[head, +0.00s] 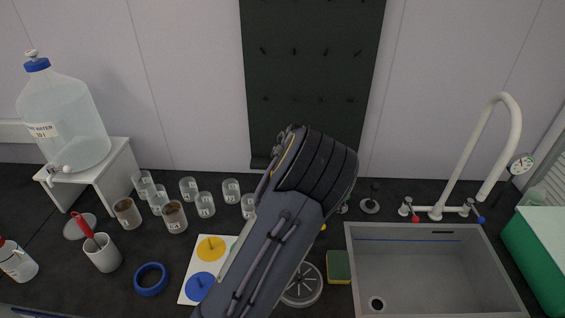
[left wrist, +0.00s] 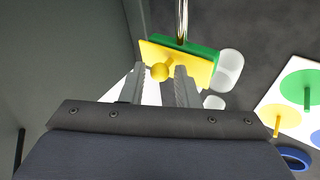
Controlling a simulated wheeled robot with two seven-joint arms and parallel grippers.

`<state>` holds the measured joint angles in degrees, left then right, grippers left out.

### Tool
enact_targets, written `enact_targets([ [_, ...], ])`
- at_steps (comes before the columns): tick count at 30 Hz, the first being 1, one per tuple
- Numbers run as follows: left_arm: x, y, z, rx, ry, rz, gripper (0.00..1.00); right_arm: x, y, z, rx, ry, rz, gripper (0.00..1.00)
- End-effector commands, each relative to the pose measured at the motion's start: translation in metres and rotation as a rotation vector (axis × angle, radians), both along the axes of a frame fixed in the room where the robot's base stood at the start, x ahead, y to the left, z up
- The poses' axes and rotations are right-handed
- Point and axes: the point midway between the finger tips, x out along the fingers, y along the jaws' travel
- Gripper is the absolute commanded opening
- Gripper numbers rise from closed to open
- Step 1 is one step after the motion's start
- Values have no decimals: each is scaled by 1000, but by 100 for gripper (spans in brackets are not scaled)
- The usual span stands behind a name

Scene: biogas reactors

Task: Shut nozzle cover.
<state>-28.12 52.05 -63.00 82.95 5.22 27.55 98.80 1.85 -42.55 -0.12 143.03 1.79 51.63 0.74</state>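In the left wrist view a flat yellow plate with a round yellow knob, which looks like the nozzle cover (left wrist: 200,68), lies against a green part (left wrist: 204,50) with a metal rod rising from it. The plate looks tilted; I cannot tell how far it stands open. My left gripper (left wrist: 160,78) is open, its two fingers apart on either side of the knob, with gaps beside it; contact is not clear. In the head view my arm fills the middle and hides the gripper and most of this spot. My right gripper is in neither view.
Several glass beakers (head: 205,205) stand left of my arm, near a white board (head: 231,243) with coloured discs and a blue ring (head: 151,290). A sink (head: 430,275), faucet (head: 438,212) and sponge (head: 339,267) are on the right. A large bottle (head: 65,115) stands at left.

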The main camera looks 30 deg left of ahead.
Motion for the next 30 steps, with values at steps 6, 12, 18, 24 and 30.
enact_targets([
  [6, -11, -16, 23, -1, -5, -4, 28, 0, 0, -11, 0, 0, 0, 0],
  [12, -23, -31, 48, 0, -4, -4, 28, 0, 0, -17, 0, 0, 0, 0],
  [18, -29, -36, 59, 0, -1, -1, 28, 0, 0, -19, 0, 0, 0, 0],
  [24, -30, -36, 60, 0, 0, 0, 28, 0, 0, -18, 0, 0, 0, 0],
  [30, -29, -36, 60, 0, 0, 0, 28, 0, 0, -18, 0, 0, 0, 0],
])
